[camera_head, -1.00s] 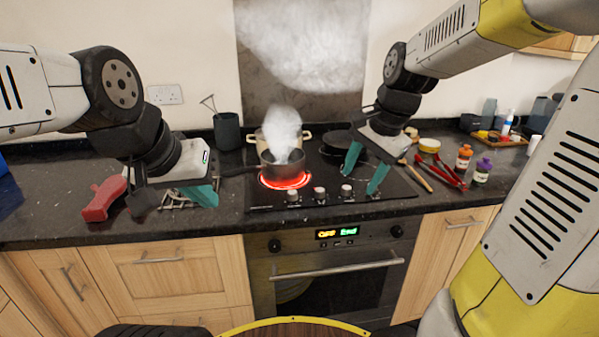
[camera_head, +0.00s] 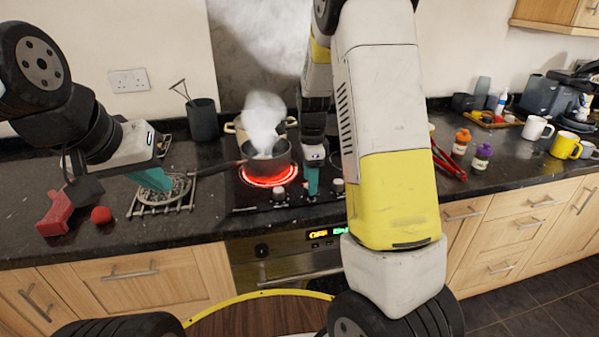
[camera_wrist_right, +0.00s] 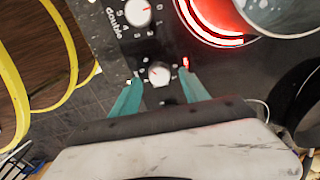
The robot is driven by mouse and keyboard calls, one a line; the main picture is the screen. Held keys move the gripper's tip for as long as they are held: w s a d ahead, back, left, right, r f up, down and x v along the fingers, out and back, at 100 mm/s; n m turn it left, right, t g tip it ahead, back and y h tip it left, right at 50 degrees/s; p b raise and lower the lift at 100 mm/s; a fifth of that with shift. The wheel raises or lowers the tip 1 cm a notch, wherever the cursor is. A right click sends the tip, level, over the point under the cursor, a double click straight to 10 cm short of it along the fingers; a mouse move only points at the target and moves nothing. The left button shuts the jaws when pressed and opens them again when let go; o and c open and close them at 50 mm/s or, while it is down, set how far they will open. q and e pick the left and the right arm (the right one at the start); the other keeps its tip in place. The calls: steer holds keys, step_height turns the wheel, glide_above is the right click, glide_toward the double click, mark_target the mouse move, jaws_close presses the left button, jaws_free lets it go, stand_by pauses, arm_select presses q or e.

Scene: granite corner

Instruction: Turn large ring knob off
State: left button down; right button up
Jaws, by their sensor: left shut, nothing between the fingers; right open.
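In the head view, the ring under the pot (camera_head: 270,178) glows red. Control knobs stand along the hob's front edge: a left knob (camera_head: 279,196) and a right knob (camera_head: 338,186), with the middle one hidden behind my right gripper (camera_head: 312,186). In the right wrist view, my open right gripper (camera_wrist_right: 158,84) has its teal fingers either side of a white-topped knob (camera_wrist_right: 158,72); contact cannot be told. Another knob (camera_wrist_right: 138,12), labelled "double", is at the top. My left gripper (camera_head: 155,181) is shut and empty above the counter's left part.
A saucepan (camera_head: 266,158) steams on the red ring, its handle pointing left. A cream pot (camera_head: 238,128) stands behind it. A red object (camera_head: 55,215) and a wire rack (camera_head: 190,200) lie on the left counter. Bottles and mugs stand to the right.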

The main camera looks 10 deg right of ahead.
steer(key=shift+f, duration=0.75)
jaws_close()
